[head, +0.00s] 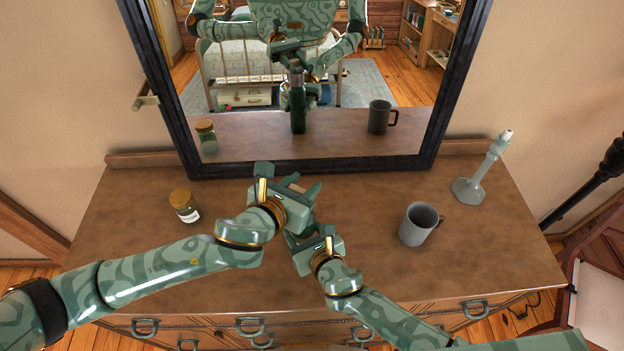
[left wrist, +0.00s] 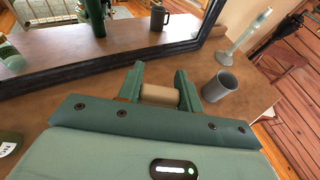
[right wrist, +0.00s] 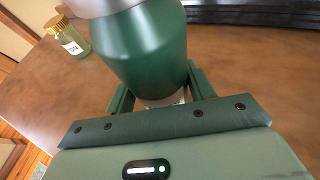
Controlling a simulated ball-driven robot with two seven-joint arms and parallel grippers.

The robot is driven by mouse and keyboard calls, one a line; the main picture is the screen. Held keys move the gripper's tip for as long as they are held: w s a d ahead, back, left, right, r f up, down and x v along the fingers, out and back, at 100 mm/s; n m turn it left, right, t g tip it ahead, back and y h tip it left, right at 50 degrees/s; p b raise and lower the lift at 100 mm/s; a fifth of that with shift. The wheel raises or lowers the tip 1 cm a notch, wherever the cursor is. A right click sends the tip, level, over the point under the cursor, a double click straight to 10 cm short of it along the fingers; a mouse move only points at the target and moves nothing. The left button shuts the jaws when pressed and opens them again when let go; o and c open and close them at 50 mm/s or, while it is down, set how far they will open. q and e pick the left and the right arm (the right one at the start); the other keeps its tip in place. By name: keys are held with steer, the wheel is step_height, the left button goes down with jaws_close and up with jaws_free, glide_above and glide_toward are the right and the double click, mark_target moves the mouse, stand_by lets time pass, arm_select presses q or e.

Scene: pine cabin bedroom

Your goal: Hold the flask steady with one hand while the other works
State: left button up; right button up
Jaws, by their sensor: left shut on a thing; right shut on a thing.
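The dark green flask (right wrist: 145,48) fills the upper middle of the right wrist view, with a pale metal band above its green body. In the head view it is mostly hidden by my grippers; the mirror reflects it upright. My right gripper (head: 302,240) is shut on the flask's body, with its fingers (right wrist: 160,95) on either side. My left gripper (head: 292,186) is above it, shut on a tan cylindrical piece, seemingly the flask's cap (left wrist: 160,96). Whether the cap still touches the flask is hidden.
A grey mug (head: 417,225) stands right of my grippers on the brown dresser (head: 130,245). A small labelled jar (head: 185,206) stands at left. A grey-green candlestick (head: 482,175) is at the back right. A black-framed mirror (head: 430,160) bounds the back.

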arm_select(q)
steer(key=shift+s+a, duration=0.15)
steer(key=shift+a, duration=0.6)
steer(key=d+r, duration=0.4)
steer(key=r, duration=0.4)
steer(key=shift+w, duration=0.3)
arm_select(e)
steer(key=o, duration=1.3)
steer(key=shift+c, duration=0.2)
steer(key=v, duration=1.2)
